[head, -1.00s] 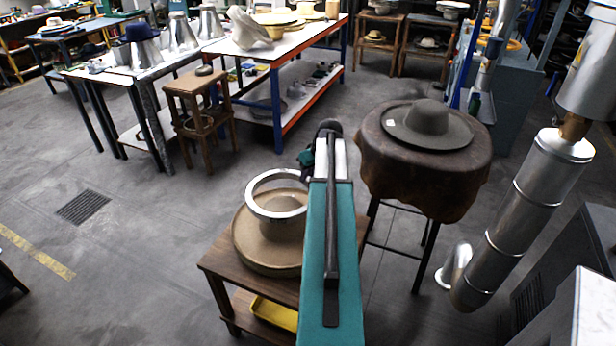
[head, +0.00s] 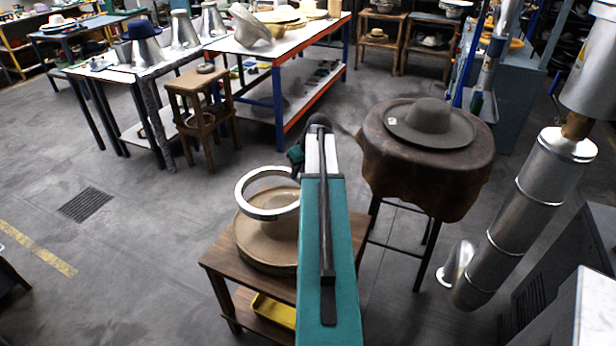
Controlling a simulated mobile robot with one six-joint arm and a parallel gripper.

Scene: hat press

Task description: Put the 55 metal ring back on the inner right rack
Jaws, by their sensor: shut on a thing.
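The metal ring (head: 243,207), a bright silver band, is tilted in the air above a tan hat (head: 262,253) on a small wooden table. Its right part is hidden behind my teal arm. I cannot read a number on it. My gripper (head: 296,157) shows only as a dark bit at the left of the arm's far end; its fingertips are hidden. The ring hangs by its right side at my gripper, which is shut on it. I cannot make out the inner right rack in this view.
The wooden table (head: 221,262) has a yellow tray (head: 273,312) on its lower shelf. A dark hat (head: 432,118) lies on a leather-covered stand (head: 422,172) to the right. A stool (head: 203,100) and worktables are behind. Silver ducting (head: 520,222) is at right. The floor at left is clear.

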